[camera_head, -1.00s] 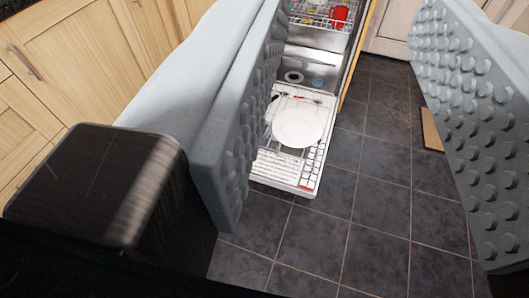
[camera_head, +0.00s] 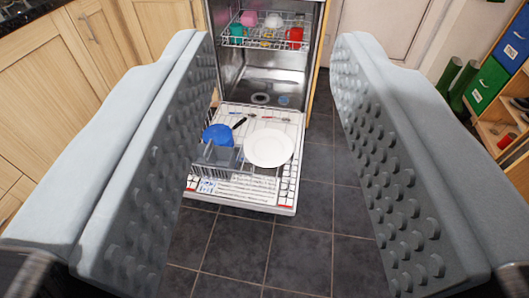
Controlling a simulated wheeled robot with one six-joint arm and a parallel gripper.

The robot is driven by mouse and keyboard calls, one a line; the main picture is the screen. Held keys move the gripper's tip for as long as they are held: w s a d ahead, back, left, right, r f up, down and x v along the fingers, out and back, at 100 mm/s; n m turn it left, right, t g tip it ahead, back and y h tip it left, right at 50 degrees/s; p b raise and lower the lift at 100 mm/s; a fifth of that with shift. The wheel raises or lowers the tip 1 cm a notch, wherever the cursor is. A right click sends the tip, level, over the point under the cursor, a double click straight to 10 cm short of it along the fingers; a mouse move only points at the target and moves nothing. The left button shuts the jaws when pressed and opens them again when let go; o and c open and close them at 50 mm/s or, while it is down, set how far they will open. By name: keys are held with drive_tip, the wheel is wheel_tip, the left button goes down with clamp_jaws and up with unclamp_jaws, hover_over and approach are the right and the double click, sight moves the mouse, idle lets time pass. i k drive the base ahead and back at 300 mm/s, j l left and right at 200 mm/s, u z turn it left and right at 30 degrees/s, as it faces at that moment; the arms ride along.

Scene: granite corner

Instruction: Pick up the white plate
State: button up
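The white plate (camera_head: 268,148) is round and lies in the lower rack (camera_head: 212,170) of an open dishwasher, over the lowered door (camera_head: 240,200). It appears to lie nearly flat, its face toward me. My gripper (camera_head: 270,90) is wide open and empty, its two grey studded fingers at the left and right of the view. The plate shows in the gap between the fingers, well beyond them and touching neither. The left finger hides the rack's left edge.
A blue dish (camera_head: 217,134) and a dark-handled utensil (camera_head: 239,123) are left of the plate. The upper rack (camera_head: 262,42) holds cups, including a red one (camera_head: 294,36). Wooden cabinets (camera_head: 110,50) stand left, shelves (camera_head: 500,110) right. Dark floor tiles (camera_head: 310,235) are clear in front.

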sight(267, 147)
drive_tip(key=i+l, duration=0.15)
drive_tip(key=l, duration=0.2)
drive_tip(key=i+l, duration=0.15)
drive_tip(key=l, duration=0.25)
drive_tip(key=i+l, duration=0.15)
drive_tip(key=l, duration=0.2)
drive_tip(key=i+l+u, duration=0.2)
drive_tip(key=i+l, duration=1.2)
drive_tip(key=i, duration=0.5)
